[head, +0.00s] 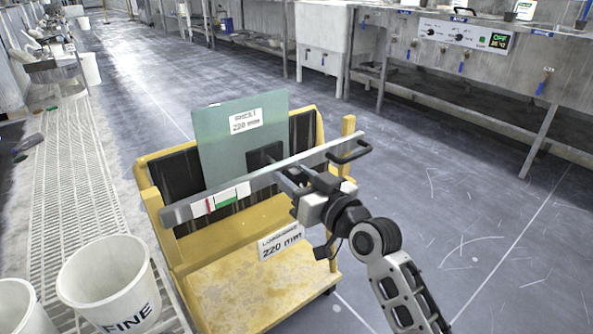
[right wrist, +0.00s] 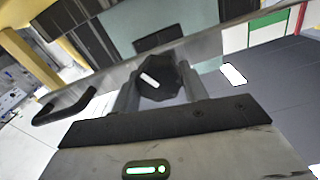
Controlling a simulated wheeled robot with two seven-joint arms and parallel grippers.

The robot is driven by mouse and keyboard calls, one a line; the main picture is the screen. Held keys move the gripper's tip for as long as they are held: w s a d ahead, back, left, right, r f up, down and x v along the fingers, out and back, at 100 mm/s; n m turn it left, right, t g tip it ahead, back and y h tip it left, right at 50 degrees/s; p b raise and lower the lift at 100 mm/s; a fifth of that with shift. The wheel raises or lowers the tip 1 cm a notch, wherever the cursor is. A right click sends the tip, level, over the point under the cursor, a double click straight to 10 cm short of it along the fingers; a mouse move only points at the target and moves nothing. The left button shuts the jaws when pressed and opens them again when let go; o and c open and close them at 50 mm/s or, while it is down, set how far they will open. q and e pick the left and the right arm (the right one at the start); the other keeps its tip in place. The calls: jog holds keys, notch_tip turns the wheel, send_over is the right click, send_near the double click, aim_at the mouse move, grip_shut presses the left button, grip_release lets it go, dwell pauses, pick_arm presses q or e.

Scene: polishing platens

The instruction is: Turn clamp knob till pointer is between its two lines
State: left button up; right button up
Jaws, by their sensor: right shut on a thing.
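The clamp knob (right wrist: 167,72) is dark and faceted, with a short white mark on its face, in the right wrist view. It sits by the grey clamp bar (head: 325,153), which crosses the yellow cart in front of a green plate (head: 212,143). My right gripper (head: 284,180) is shut on the knob, one finger on each side in the wrist view. A red, white and green scale (head: 228,197) is on the bar, left of the gripper; part of it shows in the wrist view (right wrist: 272,29). I cannot make out the pointer against its two lines. My left gripper is not in view.
The yellow cart (head: 215,240) carries a 220 mm label (head: 281,243). A black handle (head: 350,153) is at the bar's right end. White buckets (head: 110,280) stand at the lower left. Open floor lies right of the cart, before a steel bench (head: 455,63).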

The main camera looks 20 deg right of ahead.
jog(key=shift+r+m+p, duration=0.2)
jog(key=shift+m+p, duration=0.6)
jog(key=shift+p, duration=0.1)
jog(key=m+p, duration=0.2)
jog(key=m, duration=0.1)
jog(key=shift+d+f, duration=0.1)
jog(key=shift+f, duration=0.05)
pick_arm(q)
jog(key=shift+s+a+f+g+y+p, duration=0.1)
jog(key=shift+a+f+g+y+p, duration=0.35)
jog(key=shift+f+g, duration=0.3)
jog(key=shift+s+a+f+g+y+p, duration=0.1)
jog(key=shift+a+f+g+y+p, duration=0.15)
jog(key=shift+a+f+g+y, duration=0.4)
pick_arm(e)
jog(key=shift+f+m, duration=0.1)
jog(key=shift+m, duration=0.7)
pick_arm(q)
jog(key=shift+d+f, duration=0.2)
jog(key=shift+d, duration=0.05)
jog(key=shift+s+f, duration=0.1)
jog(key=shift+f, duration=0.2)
pick_arm(e)
jog(key=o, duration=0.9)
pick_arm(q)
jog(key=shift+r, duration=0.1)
pick_arm(e)
jog(key=shift+o, duration=0.2)
